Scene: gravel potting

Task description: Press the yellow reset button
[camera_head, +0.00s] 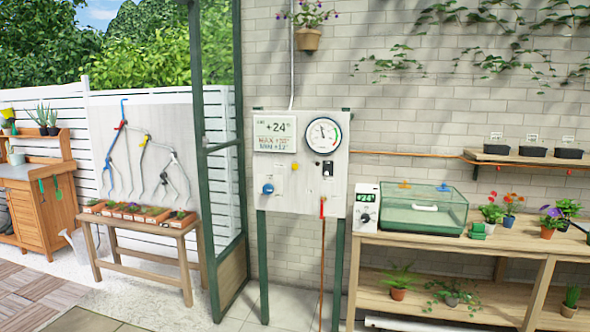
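The yellow button (295,166) is a small round spot near the middle of the white control panel (300,194), just below the display. The panel stands upright on two green posts in front of a brick wall. Its display (275,137) reads +24. To the right of the display is a round gauge (324,135). Below are a blue knob (267,189), a black switch (328,169) and a red lever (322,207). Neither of my grippers is in view, and nothing covers the button.
A wooden bench (540,243) with a green glass-lidded box (424,212), a small controller (367,205) and potted flowers stands right of the panel. A low table (150,225) with seedling trays stands left, beyond a green frame post (201,130). Floor before the panel looks clear.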

